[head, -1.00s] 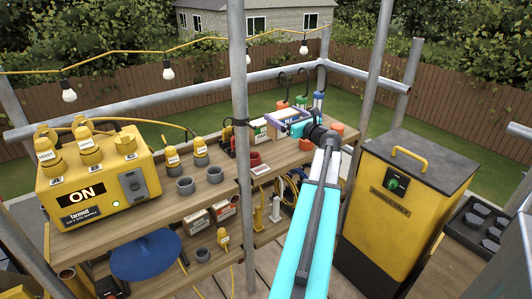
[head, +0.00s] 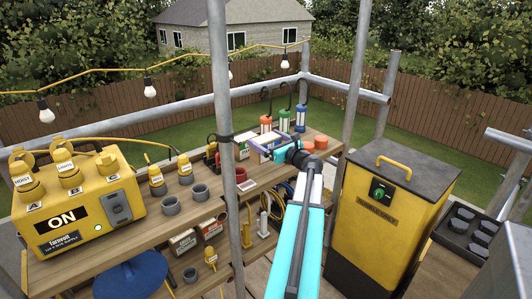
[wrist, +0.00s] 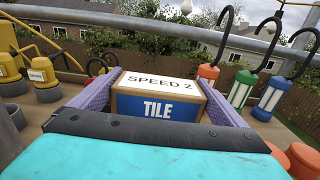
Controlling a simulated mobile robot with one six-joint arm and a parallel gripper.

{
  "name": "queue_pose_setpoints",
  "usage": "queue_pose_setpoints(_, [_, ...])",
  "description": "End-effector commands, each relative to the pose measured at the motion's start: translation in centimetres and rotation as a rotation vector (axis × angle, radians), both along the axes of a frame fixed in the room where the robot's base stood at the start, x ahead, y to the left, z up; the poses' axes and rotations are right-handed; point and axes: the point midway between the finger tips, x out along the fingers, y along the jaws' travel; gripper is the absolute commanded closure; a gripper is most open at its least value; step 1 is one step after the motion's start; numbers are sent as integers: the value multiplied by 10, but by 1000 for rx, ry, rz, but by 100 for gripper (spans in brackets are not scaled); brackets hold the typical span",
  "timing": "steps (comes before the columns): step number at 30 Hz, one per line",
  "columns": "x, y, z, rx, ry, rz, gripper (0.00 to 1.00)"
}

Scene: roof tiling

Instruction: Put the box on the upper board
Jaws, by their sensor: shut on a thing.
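A box (wrist: 158,97) with a white top marked SPEED 2 and a blue front marked TILE sits between the purple jaws of my gripper (wrist: 157,100) in the wrist view. My gripper is shut on it. In the head view my gripper (head: 266,146) is over the far part of the upper board (head: 185,219), a long wooden plank. The box is small there and partly covered by the jaws. I cannot tell whether its underside touches the board.
Orange, green and blue hooked lamps (head: 283,121) stand just beyond my gripper. Orange caps (head: 314,143) lie to its right. A scaffold pole (head: 222,90) rises before the board. A yellow ON unit (head: 85,205) and grey cups (head: 200,193) occupy the near left; a yellow cabinet (head: 377,215) stands right.

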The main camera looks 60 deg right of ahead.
Motion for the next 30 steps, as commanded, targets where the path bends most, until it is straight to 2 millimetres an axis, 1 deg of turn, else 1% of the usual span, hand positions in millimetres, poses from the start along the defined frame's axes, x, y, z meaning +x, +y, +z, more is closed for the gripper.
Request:
queue_pose_setpoints(3, [0, 0, -10, 0, -2, 1, 48])
queue_pose_setpoints(6, [1, 0, -15, 0, -2, 1, 48])
queue_pose_setpoints(16, [1, 1, -15, -1, -3, 2, 48])
queue_pose_setpoints(19, [1, 1, -18, 0, -2, 2, 48])
queue_pose_setpoints(30, [2, 1, -50, 1, -3, 3, 48])
